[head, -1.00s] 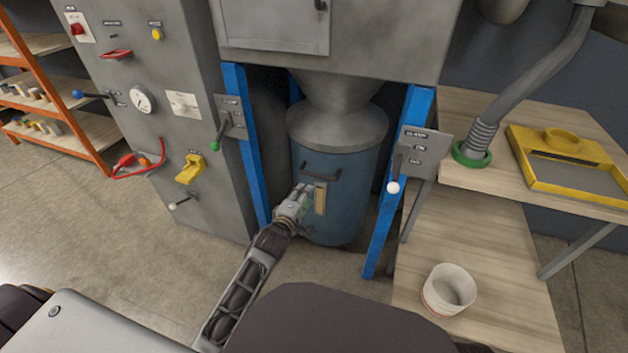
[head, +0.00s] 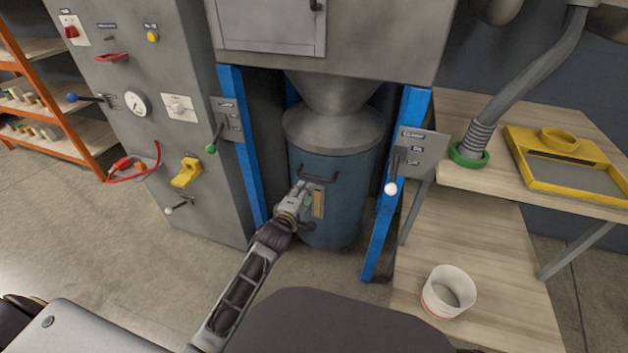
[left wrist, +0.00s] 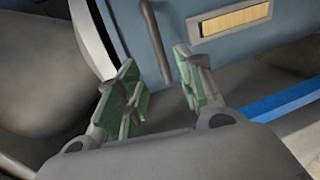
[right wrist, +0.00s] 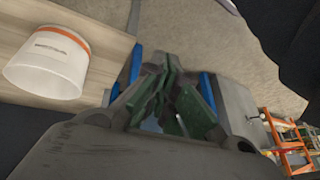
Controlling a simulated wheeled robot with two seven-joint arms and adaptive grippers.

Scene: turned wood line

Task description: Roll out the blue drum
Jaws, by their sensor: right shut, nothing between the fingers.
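The blue drum (head: 346,205) stands upright on the floor under a grey cone-shaped hood (head: 335,125), between two blue posts. It has a dark bar handle (head: 320,179) near its top and a tan label strip lower down. My left gripper (head: 300,188) is at the drum's front, just below and left of the handle. In the left wrist view my left gripper (left wrist: 160,88) has its green-padded fingers apart and empty, with the handle (left wrist: 156,40) just beyond the gap. My right gripper (right wrist: 172,100) is shut and empty, seen only in the right wrist view.
A grey control cabinet (head: 150,120) stands left. Lever plates (head: 415,155) sit on the blue posts beside the drum. A white bucket (head: 448,292) stands on a low wooden shelf at right, under a bench with a yellow tray (head: 525,160). Floor before the drum looks clear.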

